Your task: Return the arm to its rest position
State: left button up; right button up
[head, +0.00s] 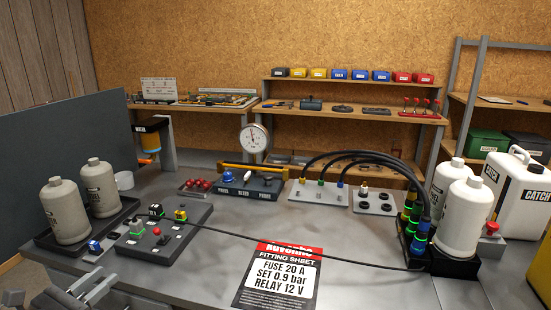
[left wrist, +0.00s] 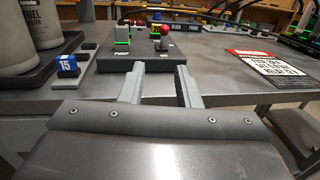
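My left gripper (head: 92,282) is low at the left of the head view, by the front edge of the bench. In the left wrist view its two fingers (left wrist: 160,78) stand apart with nothing between them, so it is open and empty. Beyond the fingertips is the dark control block (left wrist: 165,52) with a red-knobbed lever; the gripper appears apart from it. The same block (head: 175,240) is at the left of the bench in the head view. My right gripper is not in view.
A blue fuse marked 15 (left wrist: 68,63) sits on a small plate left of the fingers. Grey canisters (head: 66,212) stand in a black tray behind. A fitting sheet (head: 277,275) lies at the bench front. A black cable (head: 300,250) crosses the bench.

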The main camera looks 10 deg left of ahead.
pick_arm(q)
jog(key=s+a+f+n+g+y, duration=0.25)
jog(key=s+f+n+y, duration=0.35)
jog(key=n, duration=0.8)
jog(key=s+a+f+n+g+y, duration=0.3)
jog(key=n+y, duration=0.4)
jog(key=n, duration=0.7)
jog(key=s+d+f+n+g+h, duration=0.4)
jog(key=s+d+f+n, duration=0.25)
jog(key=d, duration=0.25)
jog(key=s+d+f+n+g+h, duration=0.3)
jog(key=s+d+f+n+g, duration=0.3)
jog(key=d, duration=0.3)
notch_tip(320, 180, down, 24)
jog(key=a+m+p, duration=0.1)
jog(key=a+p, duration=0.1)
jog(key=s+d+f+g+h+p, duration=0.1)
jog(key=s+f, duration=1.2)
jog(key=s, duration=0.2)
jog(key=shift+d+f+p, duration=0.15)
jog(key=shift+d+p, duration=0.05)
jog(key=shift+p, duration=0.2)
